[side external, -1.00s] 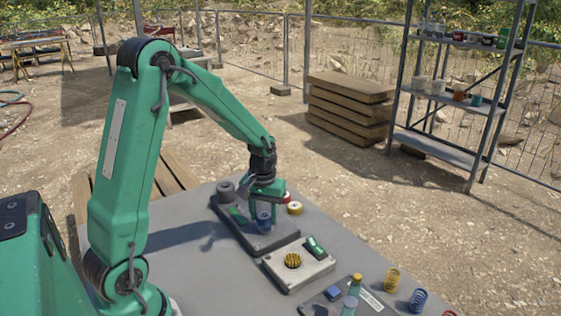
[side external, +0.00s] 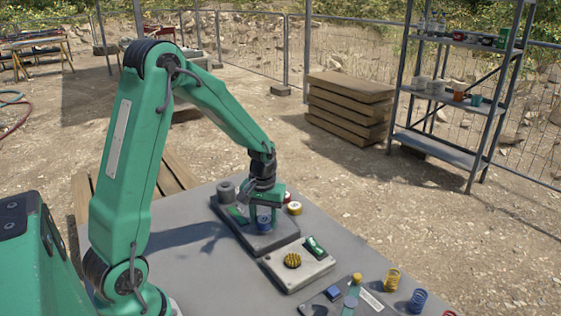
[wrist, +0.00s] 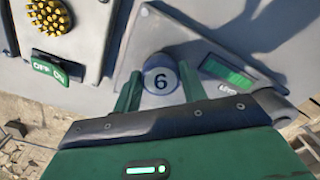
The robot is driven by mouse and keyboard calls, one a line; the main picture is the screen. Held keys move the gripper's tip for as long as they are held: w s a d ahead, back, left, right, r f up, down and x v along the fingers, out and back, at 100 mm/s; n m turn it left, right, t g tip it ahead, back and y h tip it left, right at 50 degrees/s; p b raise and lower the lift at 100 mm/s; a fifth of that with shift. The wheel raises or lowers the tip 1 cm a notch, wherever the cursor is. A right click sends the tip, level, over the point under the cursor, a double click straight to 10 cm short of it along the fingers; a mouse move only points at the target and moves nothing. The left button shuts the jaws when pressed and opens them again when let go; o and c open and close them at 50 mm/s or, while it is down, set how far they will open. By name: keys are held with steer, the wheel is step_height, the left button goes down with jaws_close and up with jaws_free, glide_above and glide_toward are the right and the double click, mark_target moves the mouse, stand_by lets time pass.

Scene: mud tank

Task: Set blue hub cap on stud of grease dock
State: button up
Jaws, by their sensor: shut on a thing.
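The blue hub cap (side external: 264,224) is between the fingers of my gripper (side external: 264,211), low over a dark plate (side external: 277,238) with a green display. In the wrist view the cap's round top (wrist: 160,70) faces up and bears a 6. The two green fingers of my gripper (wrist: 160,88) close on its sides. The cap's underside is hidden, and I cannot tell whether it touches the plate. No stud shows. The dark plate (wrist: 150,28) may be the grease dock, but no readable label confirms this.
A bottle and springs (side external: 418,300) are at the front.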

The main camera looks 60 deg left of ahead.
steer(key=shift+f, duration=0.2)
steer(key=o, duration=1.1)
steer(key=shift+c, duration=0.2)
steer(key=shift+o, duration=0.4)
steer(key=o, duration=0.3)
steer(key=shift+r, duration=0.15)
steer(key=shift+r, duration=3.6)
